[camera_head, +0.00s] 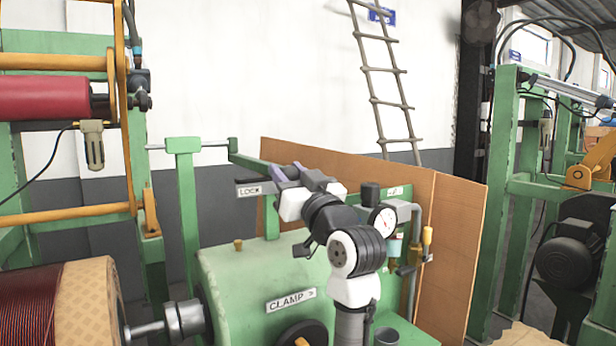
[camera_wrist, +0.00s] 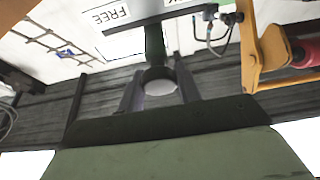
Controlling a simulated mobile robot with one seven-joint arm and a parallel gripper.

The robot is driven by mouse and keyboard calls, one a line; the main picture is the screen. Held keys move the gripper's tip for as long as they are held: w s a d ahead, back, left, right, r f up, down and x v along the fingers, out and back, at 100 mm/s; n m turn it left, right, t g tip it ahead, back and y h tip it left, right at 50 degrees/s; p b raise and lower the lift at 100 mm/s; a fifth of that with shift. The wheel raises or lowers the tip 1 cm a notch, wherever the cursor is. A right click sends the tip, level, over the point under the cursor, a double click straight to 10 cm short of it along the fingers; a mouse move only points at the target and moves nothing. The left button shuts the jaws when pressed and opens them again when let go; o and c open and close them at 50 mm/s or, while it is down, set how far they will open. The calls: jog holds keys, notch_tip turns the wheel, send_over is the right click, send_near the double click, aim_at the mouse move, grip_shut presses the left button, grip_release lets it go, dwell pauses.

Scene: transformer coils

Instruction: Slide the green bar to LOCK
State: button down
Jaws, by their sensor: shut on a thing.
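In the wrist view, a dark green bar (camera_wrist: 155,42) with a pale round end (camera_wrist: 160,87) sits between the two fingers of my gripper (camera_wrist: 159,92), which is shut on it. The bar stands against a dark rail (camera_wrist: 190,11). A FREE label (camera_wrist: 110,16) lies left of it; part of another label is cut off at the top edge. In the head view, my gripper (camera_head: 284,174) is just right of the LOCK label (camera_head: 249,190). My gripper and wrist hide the held bar there.
A green tank (camera_head: 235,265) with a CLAMP plate (camera_head: 291,300) stands below my arm. A pressure gauge (camera_head: 384,222) and pipes are close on the right. A brown board (camera_head: 450,240) is behind. A green post (camera_head: 187,210) stands at left.

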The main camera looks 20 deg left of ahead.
jog(key=s+a, duration=0.3)
jog(key=s, duration=0.1)
jog(key=shift+s+a, duration=0.35)
jog(key=shift+a, duration=0.05)
jog(key=shift+f, duration=0.1)
jog(key=c, duration=1)
grip_release()
jog(key=shift+s+a, duration=0.1)
jog(key=shift+s, duration=0.05)
jog(key=shift+c, duration=0.2)
jog(key=b+v, duration=0.5)
jog(key=v, duration=0.8)
jog(key=shift+d+f, duration=0.2)
jog(key=shift+d, duration=0.15)
jog(key=shift+s, duration=0.15)
